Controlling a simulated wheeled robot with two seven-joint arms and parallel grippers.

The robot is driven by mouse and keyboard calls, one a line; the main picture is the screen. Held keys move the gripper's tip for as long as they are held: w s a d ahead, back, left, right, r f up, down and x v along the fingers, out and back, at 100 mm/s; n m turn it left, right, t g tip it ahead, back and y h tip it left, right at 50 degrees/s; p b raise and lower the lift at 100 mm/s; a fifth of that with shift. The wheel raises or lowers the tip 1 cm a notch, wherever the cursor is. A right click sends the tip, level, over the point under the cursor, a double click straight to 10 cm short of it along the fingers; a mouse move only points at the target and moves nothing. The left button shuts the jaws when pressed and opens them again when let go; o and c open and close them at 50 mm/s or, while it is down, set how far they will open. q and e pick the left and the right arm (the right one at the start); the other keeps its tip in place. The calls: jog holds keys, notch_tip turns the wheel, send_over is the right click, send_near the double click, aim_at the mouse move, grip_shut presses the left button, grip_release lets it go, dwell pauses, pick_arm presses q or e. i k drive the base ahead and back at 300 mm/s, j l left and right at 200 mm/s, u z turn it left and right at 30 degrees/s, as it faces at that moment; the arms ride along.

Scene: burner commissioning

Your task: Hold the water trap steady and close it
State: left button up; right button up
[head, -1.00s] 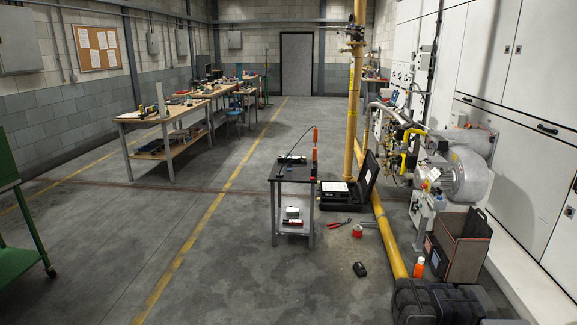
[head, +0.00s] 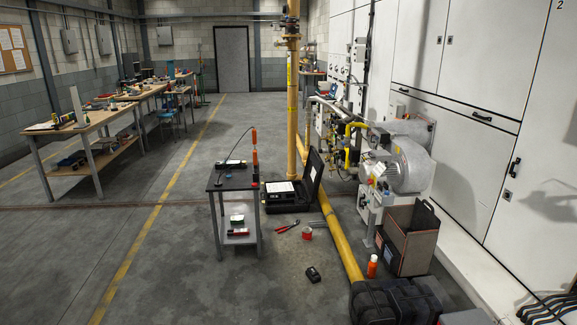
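I cannot make out the water trap for certain at this distance. A small dark trolley (head: 214,184) stands left of the yellow gas pipe. On its top lie a dark device (head: 231,164) with a thin black hose looping up from it, and an upright orange-handled item (head: 254,147) at the right edge. The lower shelf holds a small white and green box (head: 237,220) and a red item (head: 238,232). Neither of my grippers is in view.
The burner (head: 405,170) stands at the right by white cabinets. An open black case (head: 287,197), pliers (head: 287,227), a red roll (head: 307,234) and a small black device (head: 313,274) are on the floor. A yellow pipe (head: 340,241) runs along the floor. Floor left of the trolley is clear.

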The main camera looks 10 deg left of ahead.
aim_at(228, 172)
jog(key=i+j+u, duration=0.1)
jog(key=i+u, duration=0.35)
jog(key=i, duration=3.1)
jog(key=i+l+u, duration=0.15)
jog(key=i, duration=1.05)
